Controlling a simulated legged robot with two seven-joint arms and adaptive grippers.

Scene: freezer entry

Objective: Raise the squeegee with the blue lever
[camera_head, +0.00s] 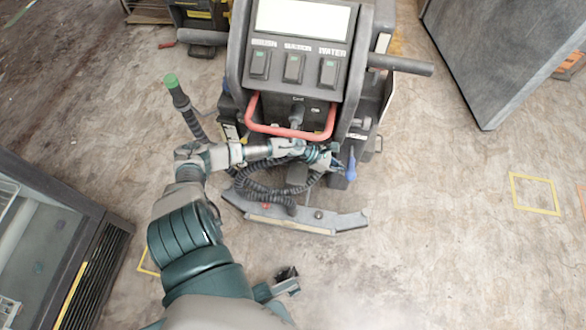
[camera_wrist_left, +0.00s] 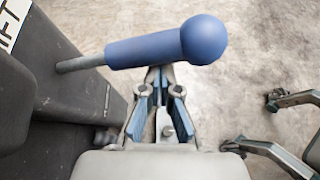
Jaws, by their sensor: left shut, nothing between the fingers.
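The blue lever (camera_head: 351,167) sticks out at the lower right side of the grey cleaning machine (camera_head: 296,78). In the left wrist view the lever (camera_wrist_left: 145,48) has a rounded blue end and a metal rod leading to the dark machine body. My left gripper (camera_head: 333,161) is just left of the lever in the head view. In the left wrist view the gripper (camera_wrist_left: 162,82) is shut and empty, with its fingertips close below the lever; contact cannot be told. The squeegee (camera_head: 300,222) is a curved grey bar low on the machine, near the floor.
A red handle (camera_head: 290,131) and black ribbed hoses (camera_head: 262,187) are close to my left arm. A green-tipped handle (camera_head: 172,82) stands to the left. A glass-fronted cabinet (camera_head: 60,240) is at the left edge.

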